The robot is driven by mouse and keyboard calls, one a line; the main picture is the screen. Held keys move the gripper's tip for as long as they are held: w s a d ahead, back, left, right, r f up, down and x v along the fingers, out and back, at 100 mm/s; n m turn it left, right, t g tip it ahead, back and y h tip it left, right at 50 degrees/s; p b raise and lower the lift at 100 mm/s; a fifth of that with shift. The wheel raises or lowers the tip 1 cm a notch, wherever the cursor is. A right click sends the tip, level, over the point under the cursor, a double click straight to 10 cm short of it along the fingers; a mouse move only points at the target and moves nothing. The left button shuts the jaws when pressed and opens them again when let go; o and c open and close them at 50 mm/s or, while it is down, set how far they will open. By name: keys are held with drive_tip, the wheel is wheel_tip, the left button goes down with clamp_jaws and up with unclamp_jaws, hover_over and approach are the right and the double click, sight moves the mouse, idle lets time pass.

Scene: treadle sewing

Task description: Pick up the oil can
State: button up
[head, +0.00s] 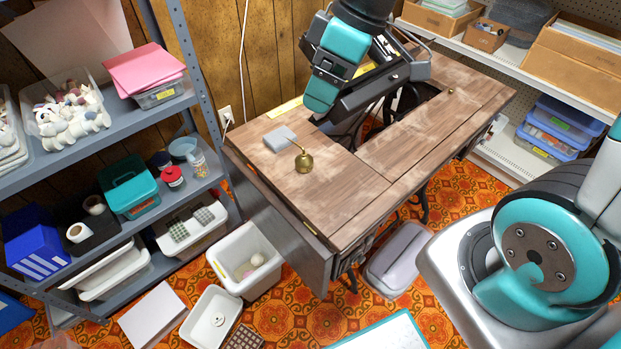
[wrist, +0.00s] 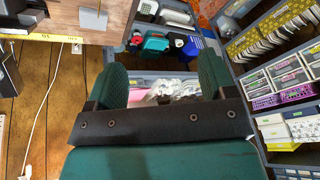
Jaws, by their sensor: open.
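The oil can (head: 304,161) is a small brass can with a round body and a thin spout. In the head view it stands on the left part of the wooden sewing table (head: 390,150), in front of a grey square block (head: 280,139). My gripper (head: 322,95) is above the table, behind and to the right of the can, clear of it. In the wrist view my gripper (wrist: 162,70) has its two green fingers wide apart with nothing held between them. The grey block (wrist: 93,19) shows at upper left there; I cannot make out the can for certain.
A metal shelf (head: 120,150) with bins stands left of the table. A yellow tape strip (head: 284,107) lies along the table's back edge. The table has an open slot right of the middle, with dark machine parts below. A white bin (head: 243,260) stands on the floor.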

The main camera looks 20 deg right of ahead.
drive_tip(key=n+b, duration=0.2)
drive_tip(key=b, duration=0.3)
approach(304, 152)
drive_tip(key=shift+t, duration=0.4)
drive_tip(key=x, duration=0.4)
drive_tip(key=s+x, duration=0.1)
drive_tip(key=x, duration=0.1)
drive_tip(key=shift+w+f, duration=0.1)
drive_tip(key=shift+f, duration=0.3)
drive_tip(key=shift+x, duration=2.95)
drive_tip(key=shift+w+r, duration=0.1)
drive_tip(key=c, duration=1)
drive_tip(key=shift+r, duration=0.1)
